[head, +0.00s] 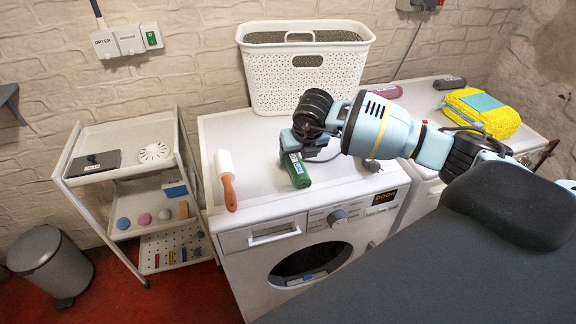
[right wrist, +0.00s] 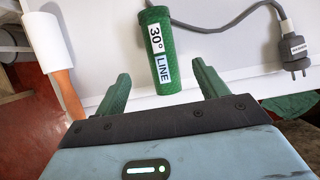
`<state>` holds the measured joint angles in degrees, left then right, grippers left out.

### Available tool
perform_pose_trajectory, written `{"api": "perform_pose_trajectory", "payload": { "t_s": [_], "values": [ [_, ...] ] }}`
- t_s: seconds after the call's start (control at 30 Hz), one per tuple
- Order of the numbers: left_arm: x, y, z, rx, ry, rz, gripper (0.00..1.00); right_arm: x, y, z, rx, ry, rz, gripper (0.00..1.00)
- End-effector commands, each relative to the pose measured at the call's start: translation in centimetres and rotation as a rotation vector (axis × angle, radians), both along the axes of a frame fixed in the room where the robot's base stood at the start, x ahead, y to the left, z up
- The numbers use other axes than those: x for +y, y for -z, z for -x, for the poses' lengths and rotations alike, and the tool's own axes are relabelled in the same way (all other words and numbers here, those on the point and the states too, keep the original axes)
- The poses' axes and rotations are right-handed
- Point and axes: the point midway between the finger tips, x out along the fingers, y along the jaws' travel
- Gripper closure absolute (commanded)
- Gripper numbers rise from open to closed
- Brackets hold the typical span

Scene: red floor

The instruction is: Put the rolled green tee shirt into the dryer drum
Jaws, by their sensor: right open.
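The rolled green tee shirt (head: 298,172) lies on the white top of the front-loading machine (head: 222,138), near its front edge. In the right wrist view the roll (right wrist: 160,40) carries a white label reading "30° LINE". My right gripper (right wrist: 161,72) is open, with one green finger on each side of the roll's near end; contact is not clear. In the head view the dark wrist (head: 312,112) hides part of the gripper. A dark round drum opening (head: 310,262) shows in the machine's front; I cannot tell whether this is the dryer. My left gripper is out of view.
A lint roller (head: 226,180) lies left of the tee shirt, and a grey cable with a plug (head: 372,165) lies right. A white basket (head: 305,75) stands behind. A pink roll (head: 385,92), dark roll (head: 450,83) and yellow bundle (head: 482,112) lie further right. A trolley (head: 125,135) stands left.

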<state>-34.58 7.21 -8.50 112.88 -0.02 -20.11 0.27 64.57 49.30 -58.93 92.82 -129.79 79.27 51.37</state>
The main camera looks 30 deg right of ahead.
Motion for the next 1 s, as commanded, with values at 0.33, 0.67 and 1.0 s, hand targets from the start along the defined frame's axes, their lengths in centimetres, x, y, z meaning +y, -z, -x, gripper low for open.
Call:
{"api": "perform_pose_trajectory", "payload": {
  "t_s": [0.33,0.67,1.0],
  "values": [
    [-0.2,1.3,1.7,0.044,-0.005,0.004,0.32,-0.1,2.6,-0.9,0.003,-0.001,-0.004,0.28],
    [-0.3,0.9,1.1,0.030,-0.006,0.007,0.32,-0.5,5.1,-1.9,0.005,0.001,-0.002,0.28],
    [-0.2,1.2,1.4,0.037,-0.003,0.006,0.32,-0.7,7.4,-2.8,0.002,-0.002,-0.004,0.28]
  ]
}}
